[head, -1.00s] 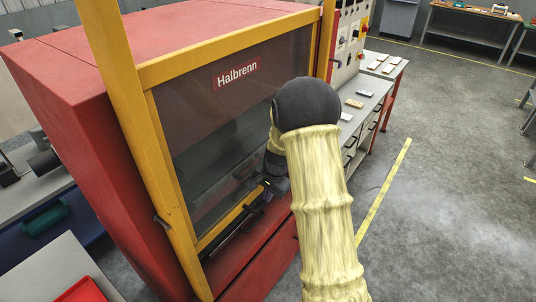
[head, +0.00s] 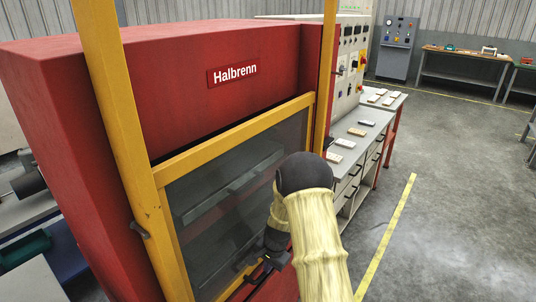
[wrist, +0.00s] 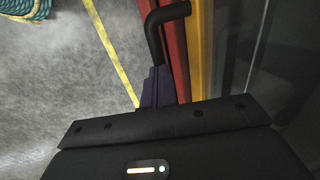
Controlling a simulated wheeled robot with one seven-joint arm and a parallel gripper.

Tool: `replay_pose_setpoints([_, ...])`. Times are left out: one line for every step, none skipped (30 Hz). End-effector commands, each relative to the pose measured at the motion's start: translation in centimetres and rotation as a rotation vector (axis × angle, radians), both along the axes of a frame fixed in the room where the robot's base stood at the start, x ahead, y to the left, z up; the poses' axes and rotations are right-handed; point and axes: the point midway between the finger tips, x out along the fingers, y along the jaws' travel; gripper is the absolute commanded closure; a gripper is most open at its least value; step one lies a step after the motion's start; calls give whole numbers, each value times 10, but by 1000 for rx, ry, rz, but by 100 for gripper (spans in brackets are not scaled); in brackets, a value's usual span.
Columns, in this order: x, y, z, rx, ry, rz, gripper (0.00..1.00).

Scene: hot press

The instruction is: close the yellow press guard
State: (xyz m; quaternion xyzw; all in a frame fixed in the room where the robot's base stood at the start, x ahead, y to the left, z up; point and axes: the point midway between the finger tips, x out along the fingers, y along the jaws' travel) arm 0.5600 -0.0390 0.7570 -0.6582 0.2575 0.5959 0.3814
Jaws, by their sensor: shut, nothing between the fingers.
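The yellow press guard (head: 236,137) is a yellow frame with a dark see-through pane (head: 245,165). It sits between two yellow posts on the front of the red press. In the head view its top bar is below the Halbrenn sign, and its lower edge is partly hidden by my arm. My gripper (wrist: 155,88) is shut and empty at the guard's lower part. In the wrist view a bent black handle (wrist: 162,28) lies just beyond the fingertips, beside the yellow frame. I cannot tell whether the fingers touch it.
The red press (head: 60,110) fills the left. A control cabinet (head: 350,60) and a bench with drawers (head: 365,135) stand to the right of it. The grey floor (head: 440,220) with a yellow line is open on the right.

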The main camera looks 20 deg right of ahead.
Motion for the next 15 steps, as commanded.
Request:
replay_pose_setpoints([0, 0, -6, -1, -1, 0, 100])
replay_pose_setpoints([0, 0, -7, -1, 0, 0, 100])
replay_pose_setpoints([0, 0, -8, -1, 1, 0, 100])
replay_pose_setpoints([0, 0, -8, -1, 1, 0, 100])
replay_pose_setpoints([-1, 0, -8, -1, 2, 0, 100])
replay_pose_setpoints([-1, 0, -9, -1, 2, 0, 100])
replay_pose_setpoints([-1, 0, -9, -1, 3, 0, 100])
replay_pose_setpoints([-1, 0, -9, -1, 3, 0, 100])
replay_pose_setpoints([-1, 0, -10, -1, 4, 0, 100])
replay_pose_setpoints([-2, 0, -10, -1, 4, 0, 100])
replay_pose_setpoints([-2, 0, -10, -1, 5, 0, 100])
replay_pose_setpoints([-2, 0, -11, -2, 5, 1, 100])
replay_pose_setpoints([-2, 0, -11, -2, 5, 1, 100])
replay_pose_setpoints([-2, 0, -11, -2, 6, 1, 100])
replay_pose_setpoints([-2, 0, -11, -1, 6, 2, 100])
